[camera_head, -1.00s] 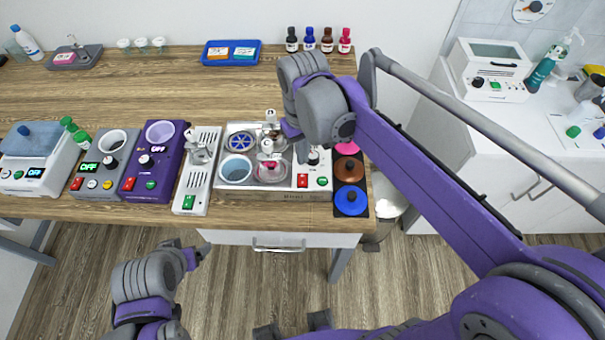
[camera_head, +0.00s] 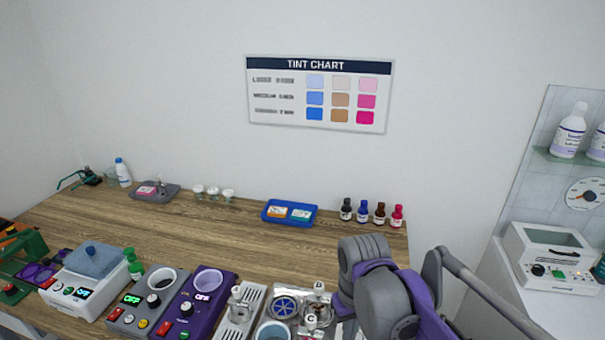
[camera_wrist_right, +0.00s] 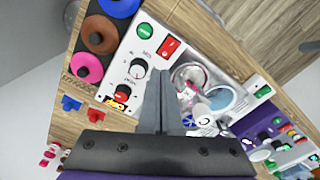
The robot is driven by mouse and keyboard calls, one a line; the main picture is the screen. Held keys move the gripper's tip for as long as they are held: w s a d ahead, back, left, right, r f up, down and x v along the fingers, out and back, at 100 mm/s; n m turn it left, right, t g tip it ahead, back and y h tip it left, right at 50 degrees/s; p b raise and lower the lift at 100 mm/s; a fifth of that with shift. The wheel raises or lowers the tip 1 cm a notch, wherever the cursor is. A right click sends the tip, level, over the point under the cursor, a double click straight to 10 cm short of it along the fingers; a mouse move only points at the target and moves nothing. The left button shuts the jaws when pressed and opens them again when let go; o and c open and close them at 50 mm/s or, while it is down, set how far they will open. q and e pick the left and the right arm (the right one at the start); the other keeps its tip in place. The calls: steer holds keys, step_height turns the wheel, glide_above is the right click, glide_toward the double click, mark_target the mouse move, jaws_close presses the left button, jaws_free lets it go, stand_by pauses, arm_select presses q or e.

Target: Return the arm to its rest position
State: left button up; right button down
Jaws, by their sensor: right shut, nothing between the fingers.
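My right arm (camera_head: 385,290), purple and grey, comes in from the lower right in the head view and covers part of the bench; its gripper is hidden there. In the right wrist view my right gripper (camera_wrist_right: 168,95) is shut and empty. Its fingers show in front of a white and steel dual-dish device (camera_wrist_right: 128,60) with knobs and red and green switches. I cannot tell how high above it they are. The device also shows at the bottom of the head view (camera_head: 268,325), cut off by the frame. My left arm is not in view.
On the wooden bench (camera_head: 235,230) stand a white device (camera_head: 75,298), a grey device (camera_head: 135,322), a purple device (camera_head: 205,310), a blue tray (camera_head: 290,222) and several small bottles (camera_head: 363,211). A white oven (camera_head: 550,256) stands right.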

steer(key=s+d+f+t, duration=0.1)
steer(key=s+d+f, duration=0.1)
steer(key=s, duration=0.2)
steer(key=s+d+f+m+t, duration=0.1)
steer(key=s+d+f+t, duration=0.1)
steer(key=s+f, duration=0.1)
steer(key=s+d+f+m+t, duration=0.1)
steer(key=s+d+f+t, duration=0.1)
steer(key=s, duration=0.2)
steer(key=shift+s+f, duration=0.3)
steer(key=shift+f, duration=0.1)
steer(key=shift+s+d+f+m+t, duration=0.15)
steer(key=shift+f+m+t, duration=0.05)
steer(key=shift+m+t, duration=0.1)
